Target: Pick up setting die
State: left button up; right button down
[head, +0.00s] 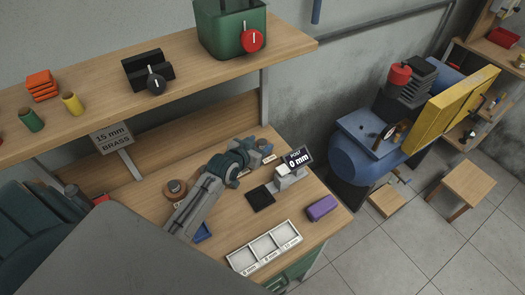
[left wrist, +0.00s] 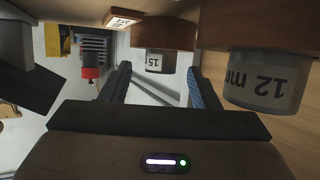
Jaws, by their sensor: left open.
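Setting dies with brown bases and grey bodies stand along the back of the workbench. My left gripper (head: 254,162) is open above the bench, close to one die (head: 263,146). In the left wrist view, my open fingers (left wrist: 160,88) point toward a die marked 15 (left wrist: 156,61), which sits between them in the picture, a little beyond the tips. A die marked 12 mm (left wrist: 262,82) stands to the right, outside the fingers. Another brown-topped die (head: 175,188) stands left of my arm. Some of the dies are hidden by my arm. My right gripper is not in view.
A sign (head: 112,138) reads 15 mm BRASS. A post display (head: 297,159) reads 0 mm, beside a black pad (head: 260,197). A white tray (head: 263,262) with three compartments and a purple block (head: 321,208) lie near the front edge. A shelf (head: 195,70) overhangs the back.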

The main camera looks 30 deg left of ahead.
pick_arm(q)
jog(key=shift+w+f, duration=0.15)
jog(key=shift+w, duration=0.1)
jog(key=shift+s, duration=0.1)
jog(key=shift+c, duration=0.5)
jog(key=c, duration=1.1)
grip_shut()
jog(key=shift+r, duration=0.25)
